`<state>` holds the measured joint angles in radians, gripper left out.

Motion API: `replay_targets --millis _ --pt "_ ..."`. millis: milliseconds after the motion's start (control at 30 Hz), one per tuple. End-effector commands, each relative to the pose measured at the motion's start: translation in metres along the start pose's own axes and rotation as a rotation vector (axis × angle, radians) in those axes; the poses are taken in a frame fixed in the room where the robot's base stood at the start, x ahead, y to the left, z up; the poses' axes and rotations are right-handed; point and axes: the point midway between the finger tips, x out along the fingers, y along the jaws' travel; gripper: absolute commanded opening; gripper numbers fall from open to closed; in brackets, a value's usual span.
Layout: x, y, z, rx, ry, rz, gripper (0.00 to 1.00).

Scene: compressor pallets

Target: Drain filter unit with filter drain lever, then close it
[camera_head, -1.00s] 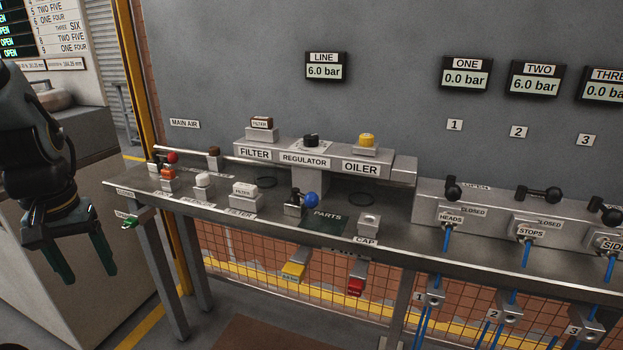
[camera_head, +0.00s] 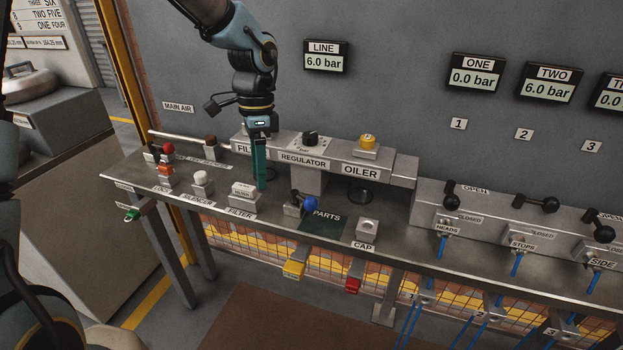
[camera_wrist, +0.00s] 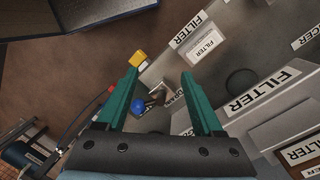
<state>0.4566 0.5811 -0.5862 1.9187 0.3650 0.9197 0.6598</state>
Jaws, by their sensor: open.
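The filter unit (camera_head: 243,148) is the left grey block of the FILTER, REGULATOR and OILER row, partly hidden behind my gripper. It also shows in the wrist view (camera_wrist: 262,92). In the wrist view the blue ball (camera_wrist: 137,106) lies between my fingers in the picture, beside a partly hidden label that seems to read DRAIN. My gripper (camera_head: 261,187) points down in front of the filter unit, left of the blue ball. Its green fingers are apart and empty in the wrist view (camera_wrist: 162,71).
A white filter block (camera_head: 243,190) stands on the bench, left of the blue ball. The CAP block (camera_head: 367,229) is to the right. Yellow (camera_head: 293,269) and red (camera_head: 352,285) parts hang below the front edge. The LINE display (camera_head: 325,56) reads 6.0 bar.

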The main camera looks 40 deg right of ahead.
Motion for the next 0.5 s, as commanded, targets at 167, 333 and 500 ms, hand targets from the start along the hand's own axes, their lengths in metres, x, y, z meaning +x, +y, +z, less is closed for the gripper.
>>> replay_targets --millis 167,333,500 --pt "-0.039 0.023 -0.083 0.369 -0.001 0.030 0.69" --pt "-0.043 0.031 -0.107 0.484 -0.002 0.038 0.69" --pt "-0.024 0.032 -0.106 0.488 -0.003 0.040 0.69"
